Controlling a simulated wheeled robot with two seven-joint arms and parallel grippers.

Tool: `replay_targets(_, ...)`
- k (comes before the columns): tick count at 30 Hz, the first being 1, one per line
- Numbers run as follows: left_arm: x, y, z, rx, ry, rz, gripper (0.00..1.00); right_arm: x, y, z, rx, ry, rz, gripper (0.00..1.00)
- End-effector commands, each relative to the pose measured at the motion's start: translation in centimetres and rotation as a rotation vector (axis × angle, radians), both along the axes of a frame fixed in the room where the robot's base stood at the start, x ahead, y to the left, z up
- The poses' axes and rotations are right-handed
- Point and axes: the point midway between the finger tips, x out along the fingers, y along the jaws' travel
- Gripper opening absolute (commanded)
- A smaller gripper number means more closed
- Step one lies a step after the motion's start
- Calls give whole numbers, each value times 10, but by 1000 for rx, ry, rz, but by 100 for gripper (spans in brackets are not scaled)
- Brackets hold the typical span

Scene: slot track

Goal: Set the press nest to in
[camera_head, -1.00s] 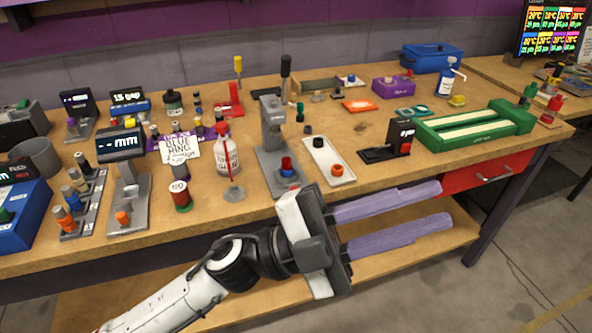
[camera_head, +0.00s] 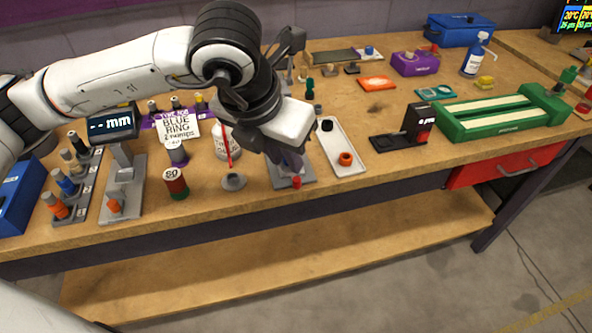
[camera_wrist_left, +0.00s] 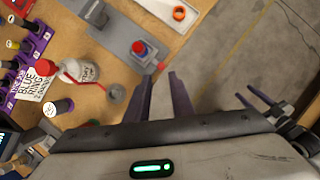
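The grey press stands near the bench's front edge, mostly hidden by my left arm in the head view. Its grey base (camera_head: 307,178) shows there, with a small red part (camera_head: 297,183) at the front. I cannot tell the nest's exact position.
A white tray (camera_head: 346,140) with a black and an orange ring lies just right of the press. A black gauge (camera_head: 410,130) is further right.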

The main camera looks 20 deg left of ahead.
Motion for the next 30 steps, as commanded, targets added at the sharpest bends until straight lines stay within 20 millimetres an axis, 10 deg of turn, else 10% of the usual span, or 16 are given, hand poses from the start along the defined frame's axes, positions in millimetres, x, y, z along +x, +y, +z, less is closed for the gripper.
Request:
replay_targets(12, 26, -6, -67, -3, 6, -4, 21, -1, -1, 3, -1, 3, -1, 42)
replay_targets(25, 30, -7, -78, -4, 3, -6, 21, -2, -2, 1, -1, 6, -2, 42)
replay_targets(30, 30, -7, -78, -4, 3, -6, 0, -2, -2, 2, -2, 6, -2, 42)
